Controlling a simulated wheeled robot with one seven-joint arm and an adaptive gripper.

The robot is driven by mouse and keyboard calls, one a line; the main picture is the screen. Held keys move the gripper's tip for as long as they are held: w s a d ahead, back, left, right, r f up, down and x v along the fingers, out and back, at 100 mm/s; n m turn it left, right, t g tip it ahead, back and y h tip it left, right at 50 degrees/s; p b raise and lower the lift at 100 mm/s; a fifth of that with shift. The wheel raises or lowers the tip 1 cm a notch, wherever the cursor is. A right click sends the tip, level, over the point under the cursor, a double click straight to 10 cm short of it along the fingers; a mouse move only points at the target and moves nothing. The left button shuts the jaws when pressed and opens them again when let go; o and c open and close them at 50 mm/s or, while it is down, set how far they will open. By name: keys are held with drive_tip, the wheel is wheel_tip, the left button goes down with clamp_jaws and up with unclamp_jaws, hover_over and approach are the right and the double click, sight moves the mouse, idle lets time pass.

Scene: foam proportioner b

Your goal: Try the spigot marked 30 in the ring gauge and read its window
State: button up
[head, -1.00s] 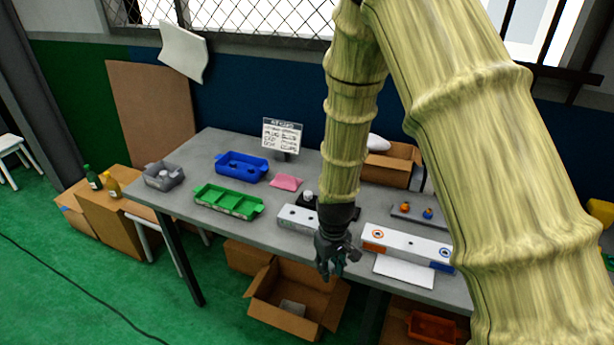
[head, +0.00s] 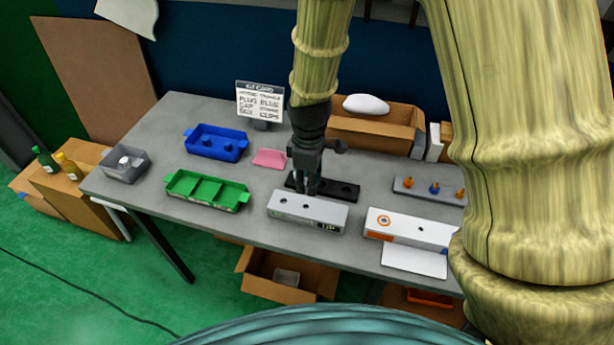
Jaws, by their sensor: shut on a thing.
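My gripper (head: 307,190) points down at the left end of a black block (head: 346,193). It is shut on a small piece there, taken to be a spigot; the fingers hide it, and no mark 30 can be read. I cannot tell whether the piece is still seated in the block. The black block's right end shows a dark hole.
A grey rack (head: 412,187) holds orange and blue knobbed pieces at right. A white card (head: 414,261) lies at the front edge. Green (head: 207,190) and blue (head: 216,143) trays, a grey bin (head: 124,164) and a sign (head: 260,102) stand left. An open carton (head: 376,128) is behind.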

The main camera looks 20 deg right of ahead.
drive_tip(key=shift+f+b, duration=1)
drive_tip(key=shift+f, duration=2.25)
drive_tip(key=shift+f, duration=0.35)
idle(1.1)
drive_tip(key=o, duration=1.1)
drive_tip(key=shift+r, duration=0.1)
drive_tip(key=shift+r, duration=5.95)
